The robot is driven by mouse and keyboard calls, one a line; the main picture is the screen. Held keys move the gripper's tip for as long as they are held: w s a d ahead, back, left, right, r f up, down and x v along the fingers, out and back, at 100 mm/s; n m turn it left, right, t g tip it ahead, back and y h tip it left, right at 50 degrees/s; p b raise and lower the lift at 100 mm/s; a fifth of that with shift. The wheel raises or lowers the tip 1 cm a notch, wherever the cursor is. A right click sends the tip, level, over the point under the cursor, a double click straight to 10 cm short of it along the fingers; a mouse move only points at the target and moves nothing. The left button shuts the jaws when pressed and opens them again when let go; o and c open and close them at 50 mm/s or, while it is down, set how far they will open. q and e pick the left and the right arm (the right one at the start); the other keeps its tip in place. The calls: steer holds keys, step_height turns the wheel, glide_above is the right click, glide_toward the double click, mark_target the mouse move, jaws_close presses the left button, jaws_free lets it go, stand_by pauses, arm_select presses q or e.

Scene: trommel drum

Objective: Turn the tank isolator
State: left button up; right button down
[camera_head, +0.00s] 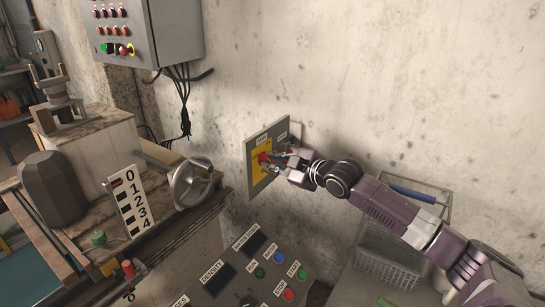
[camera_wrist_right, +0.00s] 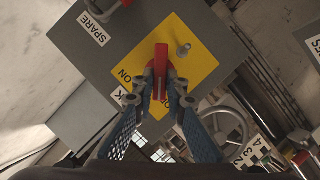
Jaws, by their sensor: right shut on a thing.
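The tank isolator is a red handle (camera_head: 263,158) on a yellow plate (camera_head: 258,145), set on a grey panel (camera_head: 253,184) on the concrete wall. In the right wrist view the red handle (camera_wrist_right: 161,60) points up the picture across the yellow plate (camera_wrist_right: 190,70), with a small metal post (camera_wrist_right: 183,49) beside it. My right gripper (camera_head: 276,160) is shut on the handle; in the wrist view its two fingers (camera_wrist_right: 161,88) sit on either side of it. The lower part of the handle is partly hidden by the fingers. My left gripper is not in view.
A control desk (camera_head: 238,288) with coloured buttons stands below the panel. A handwheel (camera_head: 193,184) and a 0-to-4 scale board (camera_head: 130,203) are at left. A wire basket (camera_head: 385,262) is under my right arm. A switch box (camera_head: 165,30) with cables hangs upper left.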

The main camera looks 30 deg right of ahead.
steer(key=shift+a+f+n+t+h, duration=0.1)
steer(key=shift+a+n+t+h, duration=0.15)
steer(key=shift+n, duration=0.45)
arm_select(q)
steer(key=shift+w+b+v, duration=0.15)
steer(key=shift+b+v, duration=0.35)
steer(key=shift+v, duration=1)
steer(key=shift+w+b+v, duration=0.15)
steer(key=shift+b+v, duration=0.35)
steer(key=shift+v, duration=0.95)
arm_select(e)
steer(key=shift+s+f+n+t+h, duration=0.15)
steer(key=shift+n+t, duration=0.3)
steer(key=shift+n, duration=0.6)
steer(key=shift+w+f+n+t+h, duration=0.15)
steer(key=shift+n+t, duration=0.3)
steer(key=shift+n, duration=0.55)
steer(key=shift+s+f+n+t+h, duration=0.1)
steer(key=shift+f+n+t+h, duration=0.25)
steer(key=shift+n, duration=0.7)
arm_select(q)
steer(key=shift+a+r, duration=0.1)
arm_select(e)
steer(key=shift+r, duration=0.1)
steer(key=c, duration=1.9)
jaws_free()
steer(key=shift+c, duration=0.2)
steer(key=shift+s, duration=0.15)
